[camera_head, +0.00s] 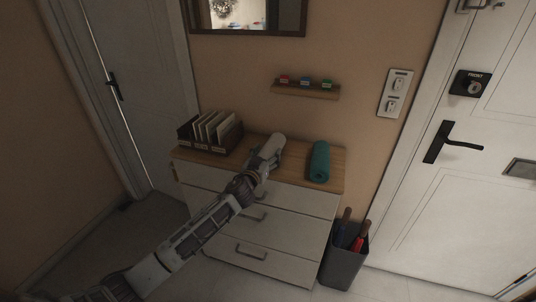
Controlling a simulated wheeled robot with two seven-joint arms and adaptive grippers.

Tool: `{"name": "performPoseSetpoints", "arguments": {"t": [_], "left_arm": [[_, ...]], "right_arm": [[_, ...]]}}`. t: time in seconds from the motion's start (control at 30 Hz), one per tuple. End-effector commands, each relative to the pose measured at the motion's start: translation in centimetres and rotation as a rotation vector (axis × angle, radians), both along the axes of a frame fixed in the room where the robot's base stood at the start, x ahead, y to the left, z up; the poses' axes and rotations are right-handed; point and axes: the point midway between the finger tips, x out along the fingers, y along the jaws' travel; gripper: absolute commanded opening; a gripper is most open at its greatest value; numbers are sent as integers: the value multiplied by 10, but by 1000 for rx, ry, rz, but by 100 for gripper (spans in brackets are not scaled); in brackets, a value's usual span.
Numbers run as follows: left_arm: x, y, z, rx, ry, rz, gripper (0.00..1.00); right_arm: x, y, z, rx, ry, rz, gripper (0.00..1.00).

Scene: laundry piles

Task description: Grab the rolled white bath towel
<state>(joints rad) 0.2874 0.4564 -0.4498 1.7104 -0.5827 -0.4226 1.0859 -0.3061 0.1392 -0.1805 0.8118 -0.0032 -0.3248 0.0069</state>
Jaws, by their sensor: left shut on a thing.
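The rolled white bath towel (272,145) is a pale roll at the back middle of the wooden dresser top. My left arm reaches up to it from the lower left. My left gripper (262,161) is shut on the towel's near part, and the far end of the roll shows beyond it. The gripper hides the rest of the roll, and I cannot tell whether the towel touches the dresser top. My right gripper is not in view.
A dark organizer (228,143) with white cards stands to the left. A small wall shelf (306,90) hangs above. A grey bin (340,268) with umbrella-like items stands right of the dresser.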

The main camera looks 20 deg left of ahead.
Motion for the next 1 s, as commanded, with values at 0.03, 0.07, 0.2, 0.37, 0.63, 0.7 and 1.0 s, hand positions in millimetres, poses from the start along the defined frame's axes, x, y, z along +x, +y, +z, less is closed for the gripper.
{"name": "performPoseSetpoints", "arguments": {"t": [0.03, 0.07, 0.2, 0.37, 0.63, 0.7, 1.0], "left_arm": [[0, 0, 5, 0, -4, -1, 33], [0, 0, 7, 0, -5, -1, 33], [0, 0, 19, 1, -5, 0, 33], [0, 0, 40, -1, -6, 0, 33], [0, 0, 79, 0, -6, -1, 33], [0, 0, 87, 0, -6, 0, 33], [0, 0, 100, 2, -3, 0, 33]], "right_arm": [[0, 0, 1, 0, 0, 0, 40], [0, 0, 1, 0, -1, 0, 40], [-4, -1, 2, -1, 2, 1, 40], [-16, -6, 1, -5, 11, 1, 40], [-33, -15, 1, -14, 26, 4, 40], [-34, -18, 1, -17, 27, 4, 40], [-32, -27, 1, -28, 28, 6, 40]]}}
